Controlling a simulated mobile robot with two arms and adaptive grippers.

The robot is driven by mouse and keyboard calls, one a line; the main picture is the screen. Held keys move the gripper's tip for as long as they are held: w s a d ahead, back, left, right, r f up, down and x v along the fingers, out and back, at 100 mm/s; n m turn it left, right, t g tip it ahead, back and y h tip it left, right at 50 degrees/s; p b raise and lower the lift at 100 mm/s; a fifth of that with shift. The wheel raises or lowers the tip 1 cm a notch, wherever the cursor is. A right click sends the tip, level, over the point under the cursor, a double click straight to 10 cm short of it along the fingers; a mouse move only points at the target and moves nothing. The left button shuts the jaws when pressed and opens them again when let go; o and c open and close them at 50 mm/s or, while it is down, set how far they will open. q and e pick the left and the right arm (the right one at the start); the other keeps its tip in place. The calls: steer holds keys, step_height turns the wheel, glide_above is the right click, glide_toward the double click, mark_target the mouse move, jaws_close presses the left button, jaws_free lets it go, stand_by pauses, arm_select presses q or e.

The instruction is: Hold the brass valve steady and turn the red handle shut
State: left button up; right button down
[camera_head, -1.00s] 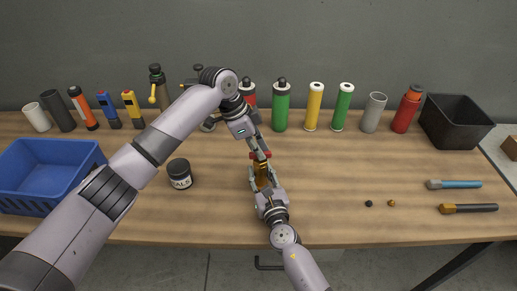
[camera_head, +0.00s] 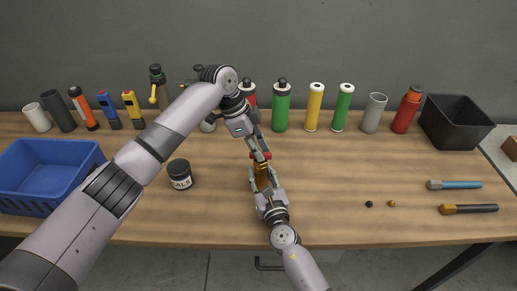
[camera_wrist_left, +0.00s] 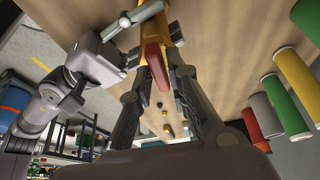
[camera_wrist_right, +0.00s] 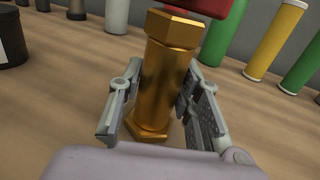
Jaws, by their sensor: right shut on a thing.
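The brass valve (camera_wrist_right: 165,80) stands upright in the right wrist view, a gold hexagonal body with part of the red handle (camera_wrist_right: 200,6) above it. My right gripper (camera_head: 262,186) has its fingers on both sides of the valve body and is shut on it. In the head view the red handle (camera_head: 260,156) sits on top of the valve. My left gripper (camera_head: 258,150) reaches it from above and behind. In the left wrist view the red handle (camera_wrist_left: 156,62) lies between the spread left fingers, with gaps visible; contact cannot be told.
A black-lidded jar (camera_head: 180,174) stands left of the valve, near the blue crate (camera_head: 40,205). Bottles and tubes line the back, with a black bin (camera_head: 462,120) at right.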

arm_select(q)
steer(key=shift+o, duration=1.4)
steer(key=shift+r, duration=0.1)
steer(key=v, duration=1.1)
steer(key=shift+a+r, duration=0.2)
steer(key=shift+r, duration=0.15)
arm_select(e)
steer(key=c, duration=1.1)
jaws_free()
steer(key=shift+s, duration=0.1)
